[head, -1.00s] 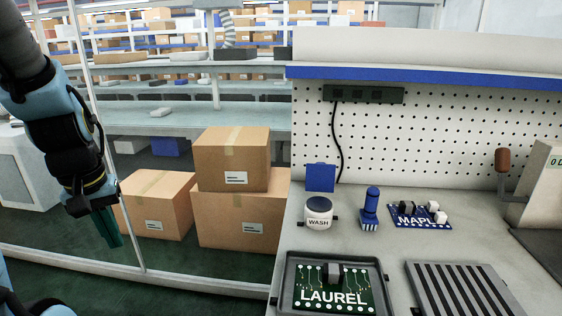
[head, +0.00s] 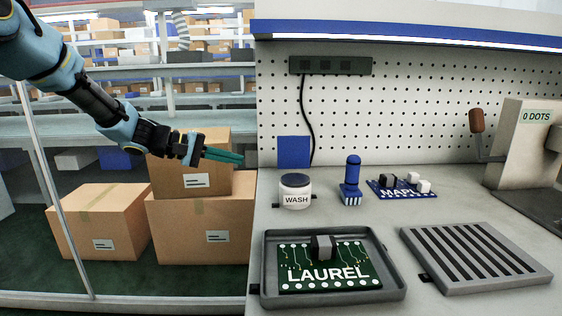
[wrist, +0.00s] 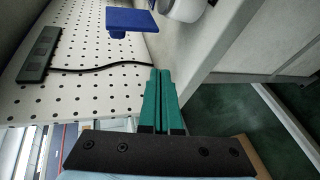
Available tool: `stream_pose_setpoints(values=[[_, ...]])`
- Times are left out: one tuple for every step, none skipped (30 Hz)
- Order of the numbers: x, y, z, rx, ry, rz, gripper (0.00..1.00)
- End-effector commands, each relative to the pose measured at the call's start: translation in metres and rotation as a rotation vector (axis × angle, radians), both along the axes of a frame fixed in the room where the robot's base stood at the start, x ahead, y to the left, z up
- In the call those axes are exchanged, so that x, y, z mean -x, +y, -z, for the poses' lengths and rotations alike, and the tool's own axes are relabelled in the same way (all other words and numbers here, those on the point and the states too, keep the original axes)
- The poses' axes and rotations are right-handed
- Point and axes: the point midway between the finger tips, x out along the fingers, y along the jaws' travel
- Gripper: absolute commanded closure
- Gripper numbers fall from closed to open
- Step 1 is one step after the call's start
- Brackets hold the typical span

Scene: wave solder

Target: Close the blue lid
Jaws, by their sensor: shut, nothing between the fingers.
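The blue lid (head: 293,152) is a flat square panel standing upright just behind the WASH jar (head: 295,192), open. Whether it is hinged to the jar cannot be told. In the wrist view the lid (wrist: 130,20) and part of the white jar (wrist: 180,8) show at the top, beyond my fingertips (wrist: 160,73).
A blue-handled stamp (head: 352,180) and the MAPLE board (head: 402,187) stand right of the jar. The tray (head: 262,270) with the LAUREL board and a slotted grey plate (head: 478,257) lie in front. A pegboard (head: 420,110) rises behind. Cardboard boxes (head: 200,235) stand left of the bench.

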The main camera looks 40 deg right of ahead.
Motion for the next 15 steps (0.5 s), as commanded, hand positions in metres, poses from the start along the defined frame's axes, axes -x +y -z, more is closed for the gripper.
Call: stream_pose_setpoints(values=[[-0.005, -0.021, 0.003, 0.092, 0.031, -0.003, 1.00], [-0.007, -0.032, -0.004, 0.142, 0.044, -0.005, 1.00], [-0.011, -0.042, -0.012, 0.198, 0.062, -0.010, 1.00], [-0.012, -0.048, -0.017, 0.231, 0.071, -0.014, 1.00], [-0.014, -0.053, -0.022, 0.259, 0.080, -0.017, 1.00], [-0.016, -0.057, -0.026, 0.287, 0.087, -0.020, 1.00], [-0.017, -0.060, -0.029, 0.301, 0.090, -0.022, 1.00], [-0.017, -0.062, -0.032, 0.311, 0.093, -0.024, 1.00], [-0.016, -0.065, -0.034, 0.317, 0.095, -0.024, 1.00], [-0.016, -0.067, -0.034, 0.318, 0.096, -0.024, 1.00], [-0.015, -0.070, -0.035, 0.318, 0.096, -0.024, 1.00], [-0.013, -0.074, -0.035, 0.317, 0.097, -0.023, 1.00], [-0.011, -0.079, -0.035, 0.316, 0.097, -0.023, 1.00], [-0.009, -0.083, -0.034, 0.315, 0.097, -0.023, 1.00], [-0.007, -0.090, -0.034, 0.315, 0.096, -0.024, 1.00]])
